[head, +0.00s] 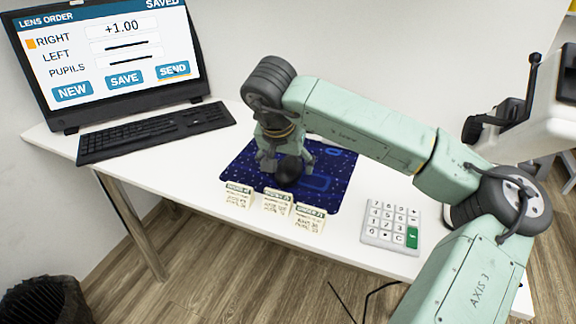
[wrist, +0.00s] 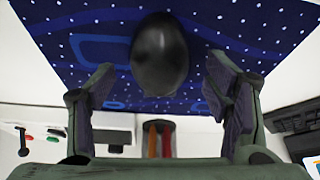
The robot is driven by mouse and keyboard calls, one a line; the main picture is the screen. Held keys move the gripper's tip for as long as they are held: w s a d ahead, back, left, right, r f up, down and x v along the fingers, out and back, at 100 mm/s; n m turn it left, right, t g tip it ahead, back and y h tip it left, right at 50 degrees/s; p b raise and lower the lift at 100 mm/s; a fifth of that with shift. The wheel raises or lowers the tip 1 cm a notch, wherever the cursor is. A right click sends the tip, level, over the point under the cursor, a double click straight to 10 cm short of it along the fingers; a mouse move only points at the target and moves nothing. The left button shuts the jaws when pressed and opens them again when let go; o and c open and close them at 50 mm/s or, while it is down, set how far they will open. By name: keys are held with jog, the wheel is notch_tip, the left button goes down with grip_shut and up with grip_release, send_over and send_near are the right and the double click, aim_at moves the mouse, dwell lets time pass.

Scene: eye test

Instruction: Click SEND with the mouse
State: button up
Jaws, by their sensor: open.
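The black mouse (head: 289,172) lies on a dark blue starry mat (head: 335,170) on the white desk. My gripper (head: 284,163) points down over it, with a finger on either side. In the wrist view, the mouse (wrist: 160,55) shows between and beyond the open fingers (wrist: 160,82); I see gaps at both sides and cannot tell whether anything touches it. The monitor (head: 110,50) reads LENS ORDER, with SAVED at top right. RIGHT shows +1.00; the LEFT and PUPILS fields show dark dashes. The SEND button (head: 173,70) has what looks like a small pointer on it.
A black keyboard (head: 155,130) lies before the monitor. Several small cream cards (head: 277,203) stand along the mat's front edge. A white keypad (head: 391,227) with a green key is at the desk's right. A black bin (head: 45,305) stands on the floor.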

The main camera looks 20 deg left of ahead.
jog(key=v, duration=1)
jog(key=shift+r, duration=0.1)
